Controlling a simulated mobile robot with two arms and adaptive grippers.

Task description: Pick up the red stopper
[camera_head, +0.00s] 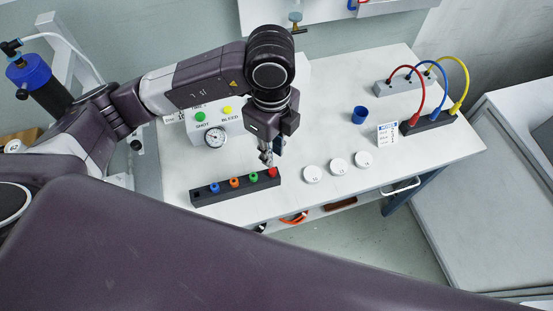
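The red stopper (272,173) sits at the right end of a black rack (202,198) on the white table. Blue (214,187), orange (234,182) and green (254,177) stoppers stand in the same rack to its left. My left gripper (269,157) points down just above and behind the red stopper, its fingertips close to it. The fingers are small here and partly hidden by the gripper body. I cannot tell whether they touch the stopper or how far apart they are. My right gripper is not in view.
A gauge box (207,132) stands behind the rack, left of my gripper. Several white discs (338,166) lie to the right. The table between cup and gauge box is mostly clear.

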